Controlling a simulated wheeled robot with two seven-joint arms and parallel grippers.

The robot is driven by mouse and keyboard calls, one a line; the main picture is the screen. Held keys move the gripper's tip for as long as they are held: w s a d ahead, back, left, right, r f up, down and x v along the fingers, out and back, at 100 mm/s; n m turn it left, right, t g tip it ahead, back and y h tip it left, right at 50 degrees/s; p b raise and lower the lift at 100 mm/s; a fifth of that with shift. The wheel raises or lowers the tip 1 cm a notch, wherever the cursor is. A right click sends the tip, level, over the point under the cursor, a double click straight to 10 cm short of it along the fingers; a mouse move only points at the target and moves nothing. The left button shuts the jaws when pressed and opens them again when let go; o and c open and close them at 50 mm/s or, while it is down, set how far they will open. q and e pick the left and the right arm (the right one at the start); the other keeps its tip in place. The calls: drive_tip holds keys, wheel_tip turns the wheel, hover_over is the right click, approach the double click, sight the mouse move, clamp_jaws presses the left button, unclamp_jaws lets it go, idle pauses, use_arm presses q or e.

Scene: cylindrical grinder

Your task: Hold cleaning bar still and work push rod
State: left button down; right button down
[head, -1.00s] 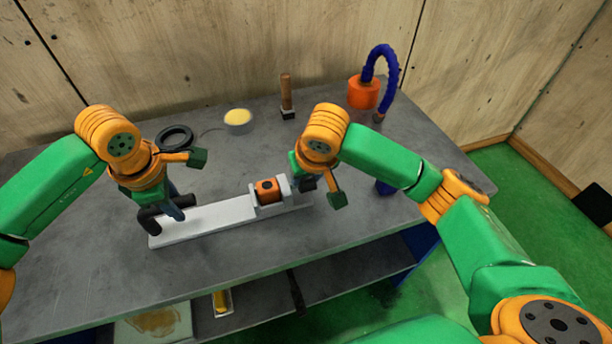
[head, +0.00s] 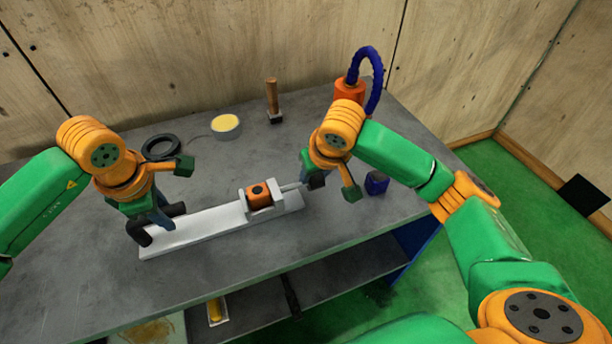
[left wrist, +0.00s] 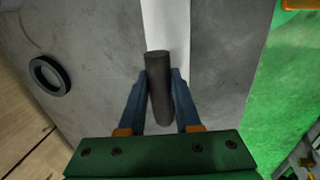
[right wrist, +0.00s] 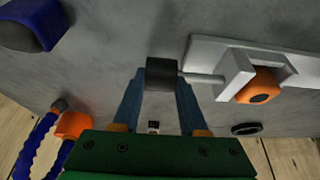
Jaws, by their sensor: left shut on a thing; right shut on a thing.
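The cleaning bar is a long white bar (head: 205,229) lying on the grey table, with a black cylindrical handle (left wrist: 159,90) at its left end. My left gripper (head: 160,214) is shut around this handle, with a finger on each side. Near the bar's right end an orange block (head: 259,195) sits in a pale bracket. The thin push rod (right wrist: 203,78) comes out of the bracket's end and ends in a black knob (right wrist: 161,73). My right gripper (head: 316,180) is shut on this knob, a short way beyond the bar's end.
Behind the bar are a black ring (head: 160,147), a round tin with yellow contents (head: 225,124), a wooden-handled brush (head: 272,100) and an orange cup with a blue hose (head: 370,75). A blue item (head: 377,183) stands right of my right gripper. The front table is clear.

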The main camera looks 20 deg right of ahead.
use_arm(q)
drive_tip(key=shift+a, duration=0.2)
use_arm(e)
drive_tip(key=shift+d, duration=0.2)
drive_tip(key=c, duration=0.7)
unclamp_jaws()
use_arm(q)
drive_tip(key=shift+d, duration=0.1)
use_arm(e)
drive_tip(key=v, duration=1.2)
use_arm(q)
drive_tip(key=c, duration=0.5)
unclamp_jaws()
